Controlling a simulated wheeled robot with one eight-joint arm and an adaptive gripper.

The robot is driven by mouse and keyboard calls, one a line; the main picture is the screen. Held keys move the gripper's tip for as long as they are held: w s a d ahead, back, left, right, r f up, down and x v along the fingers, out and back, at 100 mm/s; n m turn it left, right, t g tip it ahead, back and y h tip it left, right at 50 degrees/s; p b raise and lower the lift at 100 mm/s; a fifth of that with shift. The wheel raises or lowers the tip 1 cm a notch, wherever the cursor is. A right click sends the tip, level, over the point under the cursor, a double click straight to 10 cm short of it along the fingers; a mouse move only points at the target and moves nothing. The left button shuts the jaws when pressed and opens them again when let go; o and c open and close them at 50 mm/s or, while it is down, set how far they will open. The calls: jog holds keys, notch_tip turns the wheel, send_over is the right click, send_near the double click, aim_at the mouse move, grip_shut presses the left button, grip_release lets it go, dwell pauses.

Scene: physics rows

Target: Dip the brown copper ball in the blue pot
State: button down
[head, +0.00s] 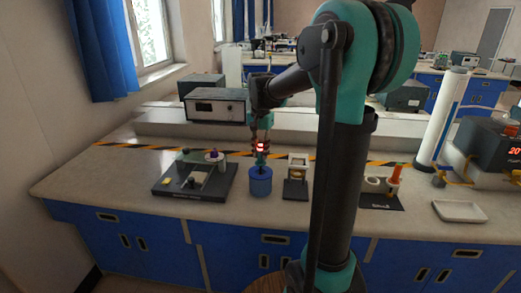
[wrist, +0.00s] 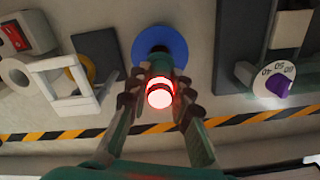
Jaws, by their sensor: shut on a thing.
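The blue pot (head: 260,182) stands on the bench in the head view; its round blue rim also shows in the wrist view (wrist: 178,46). My gripper (head: 261,149) is directly above the pot, pointing down. In the wrist view my gripper (wrist: 158,84) is shut on an upright teal handle (wrist: 158,65) with a glowing red and white top (wrist: 159,93). The handle's lower end reaches the pot's mouth. No brown copper ball shows; whatever is below the handle is hidden by the handle and the pot.
A dark board with a purple-knobbed dial (head: 214,156) lies left of the pot. A small white frame on a dark base (head: 297,166) stands close on the right. A grey instrument box (head: 216,106) is behind. A white tray (head: 459,211) lies far right.

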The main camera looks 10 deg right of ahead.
jog(key=shift+f, duration=0.45)
jog(key=shift+f, duration=0.55)
dwell(3.4)
jog(key=shift+r, duration=3.8)
